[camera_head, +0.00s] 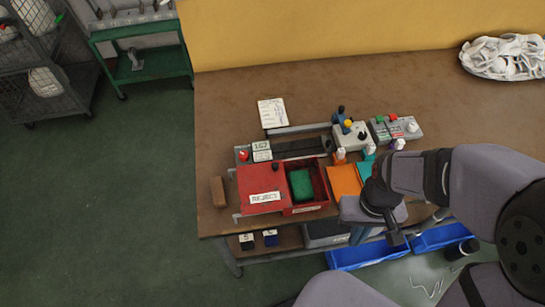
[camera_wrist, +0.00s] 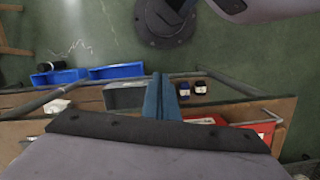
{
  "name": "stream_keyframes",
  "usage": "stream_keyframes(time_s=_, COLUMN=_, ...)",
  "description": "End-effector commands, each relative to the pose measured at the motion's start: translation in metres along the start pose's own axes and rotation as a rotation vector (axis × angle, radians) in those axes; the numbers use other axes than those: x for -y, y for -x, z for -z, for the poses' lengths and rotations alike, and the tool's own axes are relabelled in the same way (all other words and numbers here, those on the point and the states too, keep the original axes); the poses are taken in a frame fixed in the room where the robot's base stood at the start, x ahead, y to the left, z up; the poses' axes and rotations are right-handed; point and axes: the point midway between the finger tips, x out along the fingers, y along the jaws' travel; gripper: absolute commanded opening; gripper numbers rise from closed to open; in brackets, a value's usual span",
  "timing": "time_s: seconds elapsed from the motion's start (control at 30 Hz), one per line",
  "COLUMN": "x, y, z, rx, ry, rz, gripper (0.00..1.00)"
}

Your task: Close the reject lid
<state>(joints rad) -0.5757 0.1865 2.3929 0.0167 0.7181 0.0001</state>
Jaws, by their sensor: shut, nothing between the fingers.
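The red reject lid (camera_head: 258,181), with a white REJECT label and a small dark knob, lies flat to the left of the red reject box (camera_head: 325,188). The box's top is open, and a green block (camera_head: 301,184) shows inside it. My gripper (camera_head: 358,237) is to the right of the box, by the table's front edge, apart from the lid. In the wrist view its blue fingers (camera_wrist: 158,78) are together with nothing between them. Part of a red surface shows at the lower right there; I cannot tell whether it is lid or box.
Orange and teal pieces (camera_head: 344,181) lie right of the box. A control panel (camera_head: 395,127) and a joystick unit (camera_head: 350,134) stand behind. A brown block (camera_head: 217,191) sits left of the lid. Blue bins (camera_head: 440,236) are below the front edge. The table's back is mostly clear.

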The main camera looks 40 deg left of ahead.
Motion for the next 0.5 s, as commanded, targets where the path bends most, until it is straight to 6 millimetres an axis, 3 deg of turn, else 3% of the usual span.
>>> stream_keyframes(time_s=0.1, x=0.061, y=0.001, z=0.055, rx=-0.03, ry=0.139, rz=0.011, gripper=0.0)
stream_keyframes(time_s=0.27, x=0.136, y=0.017, z=0.115, rx=-0.092, ry=0.352, rz=0.066, gripper=0.0)
stream_keyframes(time_s=0.37, x=0.17, y=0.041, z=0.152, rx=-0.157, ry=0.518, rz=0.112, gripper=0.0)
stream_keyframes(time_s=0.5, x=0.205, y=0.098, z=0.194, rx=-0.296, ry=0.815, rz=0.16, gripper=0.0)
